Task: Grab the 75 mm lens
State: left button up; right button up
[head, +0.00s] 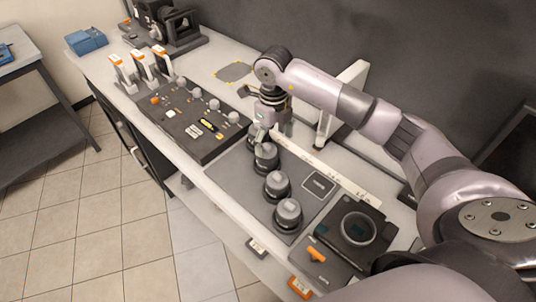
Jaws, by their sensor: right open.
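Several dark lenses with grey caps stand upright in a row on a dark grey mat (236,176). I see a near lens (288,213), a middle lens (277,186) and a far lens (265,156). No focal length is readable, so I cannot tell which is the 75 mm lens. My right arm reaches in from the right, and its open gripper (266,131) points down at the far end of the row, just beyond the far lens. The gripper hides what is directly under it, and I cannot tell whether it touches anything. My left gripper is out of view.
A control panel (190,122) with knobs lies left of the mat. A dark device with a round ring (356,228) sits at the near right. A white labelled strip (325,172) runs behind the lenses. A blue box (86,41) stands at the far left.

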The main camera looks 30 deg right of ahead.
aim_at(267, 154)
jog(key=shift+a+f, duration=0.1)
jog(key=shift+f, duration=0.5)
jog(key=shift+a+f+p, duration=0.2)
jog(key=shift+f+p, duration=0.05)
jog(key=shift+p, duration=0.1)
jog(key=f, duration=0.1)
jog(key=f+p, duration=0.1)
jog(key=f, duration=0.1)
jog(key=f+p, duration=0.1)
jog(key=shift+w+a+f, duration=0.2)
jog(key=shift+w+a, duration=0.1)
jog(key=shift+a, duration=0.05)
jog(key=shift+f, duration=0.25)
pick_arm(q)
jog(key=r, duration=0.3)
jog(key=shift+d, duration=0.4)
pick_arm(e)
jog(key=shift+c, duration=0.4)
jog(key=shift+w+r, duration=0.1)
jog(key=c, duration=1.7)
